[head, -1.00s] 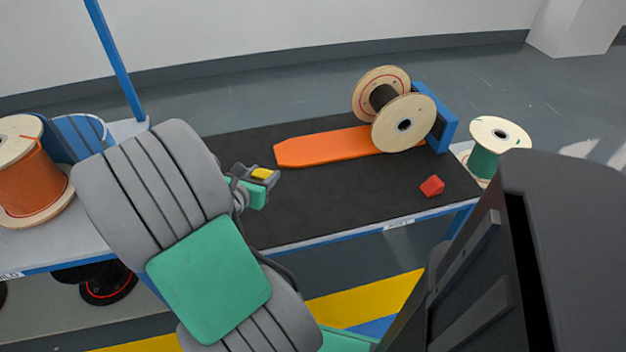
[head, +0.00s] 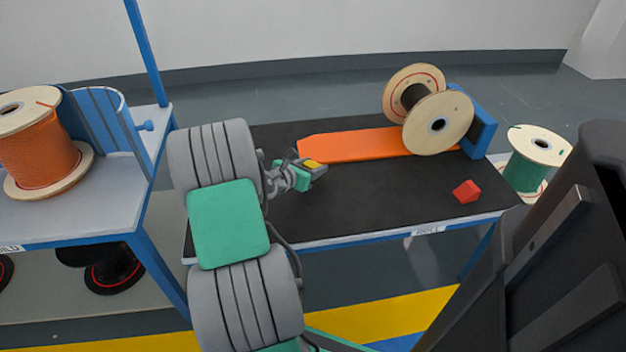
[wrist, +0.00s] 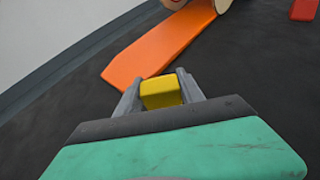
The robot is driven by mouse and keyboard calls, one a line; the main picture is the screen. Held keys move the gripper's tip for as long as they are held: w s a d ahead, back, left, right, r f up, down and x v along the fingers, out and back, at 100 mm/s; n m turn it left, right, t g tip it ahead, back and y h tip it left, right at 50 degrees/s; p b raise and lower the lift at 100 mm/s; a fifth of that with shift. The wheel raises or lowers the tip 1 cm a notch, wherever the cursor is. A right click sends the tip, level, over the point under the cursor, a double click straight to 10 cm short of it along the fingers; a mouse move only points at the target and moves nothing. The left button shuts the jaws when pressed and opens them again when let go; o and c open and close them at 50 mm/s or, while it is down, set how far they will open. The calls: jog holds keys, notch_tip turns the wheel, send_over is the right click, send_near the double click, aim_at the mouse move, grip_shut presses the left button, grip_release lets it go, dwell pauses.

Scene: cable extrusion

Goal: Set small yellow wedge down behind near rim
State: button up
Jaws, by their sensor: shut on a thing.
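The small yellow wedge (head: 313,163) is between the fingers of my gripper (head: 318,166), which is shut on it. In the wrist view the yellow wedge (wrist: 160,92) sits between both grey fingertips of my gripper (wrist: 160,90), over the black mat. The height of the wedge above the mat is hard to tell. A wooden cable spool (head: 440,125) stands on the table by the end of the orange ramp (head: 350,145), its near rim toward me. A red wedge (head: 466,191) lies on the black mat (head: 380,200) at the right.
A blue block (head: 478,125) stands right of the spool. A green-wound spool (head: 530,165) is off the table's right end. An orange cable spool (head: 45,150) stands on the grey bench at the left. The mat between my gripper and the red wedge is clear.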

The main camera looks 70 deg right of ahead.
notch_tip(320, 180, down, 4)
jog(key=shift+d+r+b, duration=0.1)
jog(key=shift+d+b, duration=0.05)
jog(key=shift+b, duration=1)
jog(key=shift+r, duration=0.2)
jog(key=shift+f, duration=0.15)
jog(key=o, duration=1.4)
